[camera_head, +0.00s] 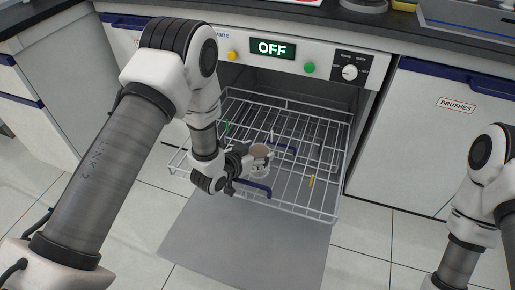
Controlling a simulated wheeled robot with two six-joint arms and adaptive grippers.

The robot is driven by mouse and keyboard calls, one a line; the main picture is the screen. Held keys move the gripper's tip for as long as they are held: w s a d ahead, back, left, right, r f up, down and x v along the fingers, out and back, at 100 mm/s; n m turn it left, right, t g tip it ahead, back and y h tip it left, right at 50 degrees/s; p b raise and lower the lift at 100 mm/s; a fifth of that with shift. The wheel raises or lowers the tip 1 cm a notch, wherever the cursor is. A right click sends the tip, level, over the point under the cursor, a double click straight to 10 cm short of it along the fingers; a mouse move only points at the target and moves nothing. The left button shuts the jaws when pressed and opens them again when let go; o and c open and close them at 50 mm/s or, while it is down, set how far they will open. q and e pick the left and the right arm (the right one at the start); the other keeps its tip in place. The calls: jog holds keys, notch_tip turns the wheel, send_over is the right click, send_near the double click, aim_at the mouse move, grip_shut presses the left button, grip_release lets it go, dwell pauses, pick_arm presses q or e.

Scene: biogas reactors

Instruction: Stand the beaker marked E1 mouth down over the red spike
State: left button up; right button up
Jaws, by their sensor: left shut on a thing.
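A small clear beaker (260,170) with a brownish upper part is in my left gripper (246,162), above the pulled-out wire rack (325,215). The gripper is shut on it. I cannot read a mark on the beaker or tell for sure which way its mouth points. A yellow spike (311,181) stands at the rack's front right and a green one (227,127) at its left. I cannot make out a red spike; my left arm and the beaker cover part of the rack. My right arm shows at the right edge, but its gripper is out of view.
The washer's open door (245,245) lies below the rack. Its panel has an OFF display (272,48), a yellow button (232,56), a green button (309,68) and a knob (349,72). A cabinet labelled BRUSHES (440,140) stands to the right. The rack's right side looks mostly free.

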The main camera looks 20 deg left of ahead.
pick_arm(q)
jog(key=shift+f, duration=0.1)
jog(key=o, duration=1.2)
jog(key=shift+o, duration=0.2)
jog(key=shift+s, duration=0.1)
jog(key=v, duration=1.2)
